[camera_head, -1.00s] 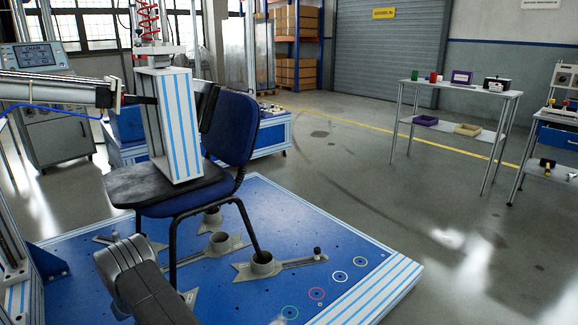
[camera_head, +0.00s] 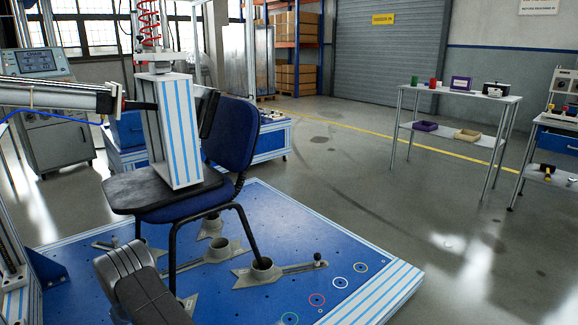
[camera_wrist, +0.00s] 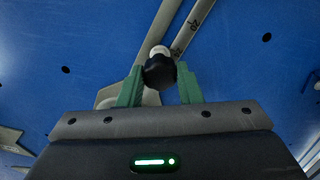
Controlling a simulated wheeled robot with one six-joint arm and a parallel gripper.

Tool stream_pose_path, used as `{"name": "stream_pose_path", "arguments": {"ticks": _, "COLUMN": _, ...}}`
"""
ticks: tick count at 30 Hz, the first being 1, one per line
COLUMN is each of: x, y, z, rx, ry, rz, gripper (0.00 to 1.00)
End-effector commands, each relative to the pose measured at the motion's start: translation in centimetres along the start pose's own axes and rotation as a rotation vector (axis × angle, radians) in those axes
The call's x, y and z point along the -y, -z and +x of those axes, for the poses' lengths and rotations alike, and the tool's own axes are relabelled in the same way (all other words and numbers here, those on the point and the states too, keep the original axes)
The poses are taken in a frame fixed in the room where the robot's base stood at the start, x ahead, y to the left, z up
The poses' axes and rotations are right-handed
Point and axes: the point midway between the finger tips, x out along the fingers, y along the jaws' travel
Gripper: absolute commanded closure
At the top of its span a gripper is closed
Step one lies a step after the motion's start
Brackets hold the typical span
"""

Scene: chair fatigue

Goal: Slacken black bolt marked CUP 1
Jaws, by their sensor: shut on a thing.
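In the wrist view, my gripper (camera_wrist: 160,86) has its two green fingers around a black bolt (camera_wrist: 160,72) with a round knob-like head, and is shut on it. A pale round piece shows just beyond the head. The bolt sits at a grey bar with scale marks (camera_wrist: 183,40) over the blue floor plate. I cannot read a CUP 1 label. In the head view, my gripper is hidden. Another black bolt (camera_head: 318,258) stands on the slotted bar of the front right grey cup (camera_head: 262,268), which is around a chair leg.
The blue chair (camera_head: 232,135) stands on the blue platform (camera_head: 330,265), with a striped block (camera_head: 180,130) on its seat. More grey cups (camera_head: 217,247) surround its feet. A shelf table (camera_head: 455,92) stands at the right; open floor lies between.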

Motion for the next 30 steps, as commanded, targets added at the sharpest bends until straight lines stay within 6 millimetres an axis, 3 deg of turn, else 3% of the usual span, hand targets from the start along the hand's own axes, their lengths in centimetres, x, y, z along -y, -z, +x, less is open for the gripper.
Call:
{"name": "stream_pose_path", "arguments": {"ticks": 7, "x": 0.00, "y": 0.00, "z": 0.00, "rx": 0.000, "ry": 0.000, "rz": -0.227, "gripper": 0.92}}
{"name": "stream_pose_path", "arguments": {"ticks": 20, "x": 0.00, "y": 0.00, "z": 0.00, "rx": 0.000, "ry": 0.000, "rz": -0.288, "gripper": 0.92}}
{"name": "stream_pose_path", "arguments": {"ticks": 30, "x": 0.00, "y": 0.00, "z": 0.00, "rx": 0.000, "ry": 0.000, "rz": -0.587, "gripper": 0.92}}
